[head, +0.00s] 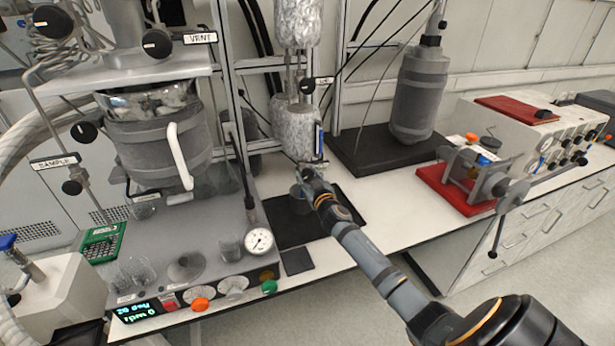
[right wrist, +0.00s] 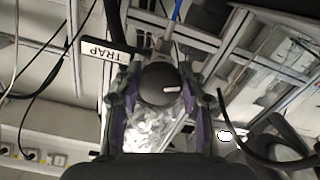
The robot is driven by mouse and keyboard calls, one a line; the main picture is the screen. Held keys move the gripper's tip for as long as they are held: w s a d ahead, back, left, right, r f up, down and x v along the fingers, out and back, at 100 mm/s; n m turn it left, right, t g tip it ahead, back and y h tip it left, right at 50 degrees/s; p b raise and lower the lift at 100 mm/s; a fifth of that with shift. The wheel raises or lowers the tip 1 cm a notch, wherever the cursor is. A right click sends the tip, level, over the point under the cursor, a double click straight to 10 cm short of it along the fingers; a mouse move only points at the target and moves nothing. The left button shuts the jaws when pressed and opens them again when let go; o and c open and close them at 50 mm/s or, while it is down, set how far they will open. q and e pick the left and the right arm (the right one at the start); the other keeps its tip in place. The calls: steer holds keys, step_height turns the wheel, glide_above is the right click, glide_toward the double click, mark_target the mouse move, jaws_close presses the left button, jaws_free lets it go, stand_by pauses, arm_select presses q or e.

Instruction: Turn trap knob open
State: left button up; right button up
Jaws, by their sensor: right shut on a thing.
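The black round trap knob (right wrist: 162,84) sits between the two fingers of my right gripper (right wrist: 158,95) in the right wrist view. A white line on its face points to the right, slightly tilted. The TRAP label (right wrist: 106,54) is beside it at upper left. In the head view my right gripper (head: 311,180) is at the lower end of the wrapped trap column (head: 295,125), and it hides the knob there. The gripper is shut on the knob. My left gripper is not in view.
A glass reactor (head: 155,135) with VENT and SAMPLE knobs stands at left. A pressure gauge (head: 259,240) stands in front of the column. A grey cylinder (head: 420,95) on a black mat and a red-based clamp (head: 450,190) are to the right. White bench shows between them.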

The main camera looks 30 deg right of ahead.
steer(key=n, duration=0.2)
steer(key=shift+n, duration=0.4)
steer(key=n, duration=0.3)
steer(key=shift+n, duration=0.3)
steer(key=n+p, duration=0.1)
steer(key=n, duration=0.5)
steer(key=shift+n, duration=0.3)
steer(key=o, duration=1.2)
